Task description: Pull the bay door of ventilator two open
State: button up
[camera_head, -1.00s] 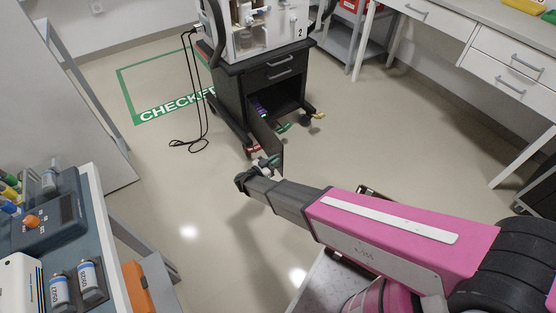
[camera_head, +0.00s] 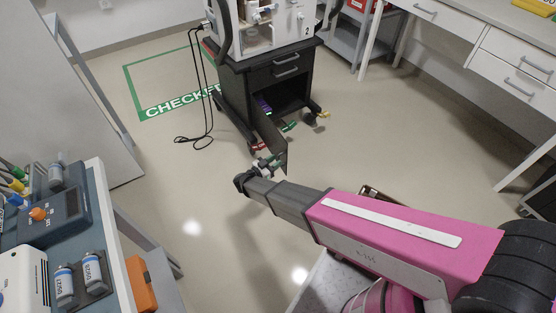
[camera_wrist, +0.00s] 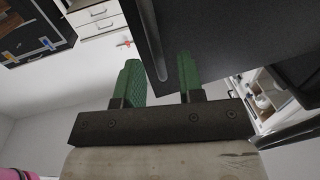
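Ventilator two (camera_head: 268,30), a white unit marked "2", stands on a dark cart (camera_head: 235,95) at top centre in the head view. The cart's low bay is open, with purple and green items inside. The dark bay door (camera_head: 273,138) is swung out towards me. My gripper (camera_head: 266,164) is at the door's free edge. In the wrist view, its green fingers (camera_wrist: 160,85) are apart, on either side of the edge of the dark door panel (camera_wrist: 215,40). A gap shows between the left finger and the door; contact at the right finger is unclear.
A bench with a device and labelled bottles (camera_head: 78,277) is at lower left. White drawer desks (camera_head: 510,65) are at right. A black cable (camera_head: 200,110) hangs to the floor left of the cart. Open floor (camera_head: 190,200) lies left of my arm.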

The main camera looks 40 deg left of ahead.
jog(key=v, duration=0.8)
jog(key=shift+s, duration=0.25)
